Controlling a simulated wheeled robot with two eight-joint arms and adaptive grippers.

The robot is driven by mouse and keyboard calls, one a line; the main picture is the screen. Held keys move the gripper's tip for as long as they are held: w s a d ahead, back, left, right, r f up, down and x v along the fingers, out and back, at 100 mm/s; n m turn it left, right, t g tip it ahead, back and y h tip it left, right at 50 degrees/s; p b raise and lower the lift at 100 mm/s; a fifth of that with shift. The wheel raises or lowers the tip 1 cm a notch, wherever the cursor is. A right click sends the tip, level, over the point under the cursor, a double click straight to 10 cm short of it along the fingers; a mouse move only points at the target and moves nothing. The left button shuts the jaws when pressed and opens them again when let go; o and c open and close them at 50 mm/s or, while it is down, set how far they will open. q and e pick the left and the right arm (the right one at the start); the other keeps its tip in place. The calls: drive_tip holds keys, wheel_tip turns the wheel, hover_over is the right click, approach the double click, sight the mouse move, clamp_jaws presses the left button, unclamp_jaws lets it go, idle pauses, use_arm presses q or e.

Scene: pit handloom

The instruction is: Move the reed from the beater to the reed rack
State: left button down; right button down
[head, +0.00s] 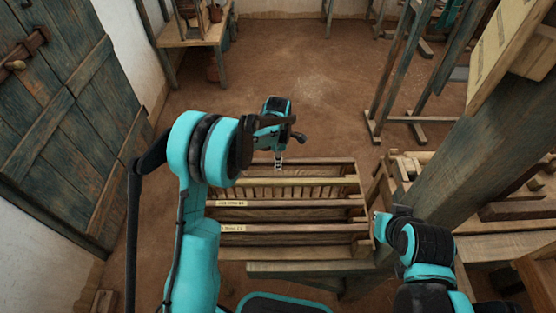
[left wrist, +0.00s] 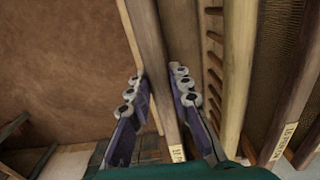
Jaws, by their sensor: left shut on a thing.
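My left gripper (head: 279,163) points down over the far side of the wooden reed rack (head: 345,203). In the left wrist view, my left gripper (left wrist: 160,82) has its purple, roller-tipped fingers on both sides of a long wooden bar with a small label, which I take to be the reed (left wrist: 149,45). It is shut on that bar. The bar lies along the rack's outer side, beside a row of wooden pegs (left wrist: 213,55); I cannot tell whether it rests on the rack. My right arm reaches in beside the rack's right end; its fingers cannot be made out. The beater is not clearly seen.
Other labelled bars (head: 231,203) lie in the rack's nearer rows. The loom's thick timber post (head: 500,150) and a bench (head: 490,245) crowd the right. A wooden door (head: 60,110) stands at left. The earth floor (head: 315,90) beyond the rack is open.

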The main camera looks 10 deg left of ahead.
idle(0.4)
use_arm(q)
drive_tip(key=c, duration=1.3)
unclamp_jaws()
wheel_tip(320, 180, up, 12)
